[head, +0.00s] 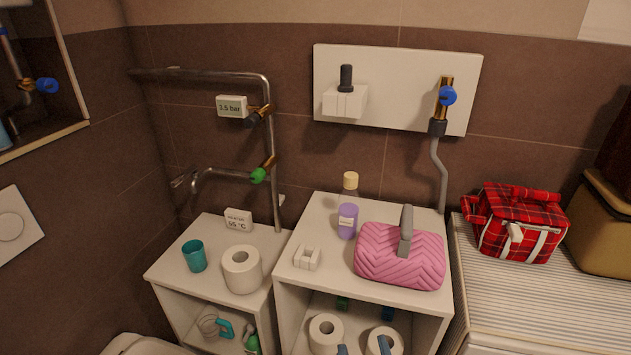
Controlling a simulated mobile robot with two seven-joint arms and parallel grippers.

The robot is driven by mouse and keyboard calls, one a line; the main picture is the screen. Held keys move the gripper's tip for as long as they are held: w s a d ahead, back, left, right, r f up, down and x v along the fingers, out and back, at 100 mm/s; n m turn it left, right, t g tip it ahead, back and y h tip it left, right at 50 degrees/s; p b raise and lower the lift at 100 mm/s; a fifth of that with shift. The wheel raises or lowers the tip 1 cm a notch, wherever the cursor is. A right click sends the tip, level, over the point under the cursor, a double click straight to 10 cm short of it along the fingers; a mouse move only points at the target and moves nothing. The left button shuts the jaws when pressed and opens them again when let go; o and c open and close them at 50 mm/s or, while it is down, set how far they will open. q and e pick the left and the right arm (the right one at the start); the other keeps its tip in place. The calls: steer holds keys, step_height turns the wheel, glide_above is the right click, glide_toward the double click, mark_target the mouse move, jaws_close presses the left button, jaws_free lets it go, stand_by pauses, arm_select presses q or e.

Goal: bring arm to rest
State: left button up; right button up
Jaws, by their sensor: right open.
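Two blue-grey fingertips of my right gripper (363,346) show at the bottom edge, a little right of the middle. They are apart, with nothing seen between them. They show in front of the open lower shelf of the white middle cabinet (320,220), where two paper rolls (326,332) (388,338) stand. I cannot tell how far the fingertips are from the rolls. The rest of my right arm is below the picture. My left gripper is not in view.
A pink quilted bag (400,258), a purple bottle (347,222) and a small white holder (307,257) are on the middle cabinet. The lower left cabinet bears a teal cup (194,256) and a paper roll (242,270). A red plaid bag (518,225) sits right. Pipes (270,150) run along the wall.

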step_height(320, 180, down, 8)
steer(key=d+n+g+y, duration=0.2)
steer(key=d, duration=0.1)
steer(key=s+d+f+m+g+h, duration=0.1)
steer(key=s+d+f+m, duration=0.1)
steer(key=s+d+f, duration=0.2)
steer(key=s+d+f+m+g+h, duration=0.1)
steer(key=s+d+f+m+g, duration=0.1)
steer(key=d+f, duration=0.8)
steer(key=s+d, duration=0.1)
steer(key=d, duration=0.2)
steer(key=shift+s+d+h, duration=0.2)
steer(key=shift+s+h, duration=0.2)
steer(key=shift+c, duration=0.8)
steer(key=shift+s, duration=0.15)
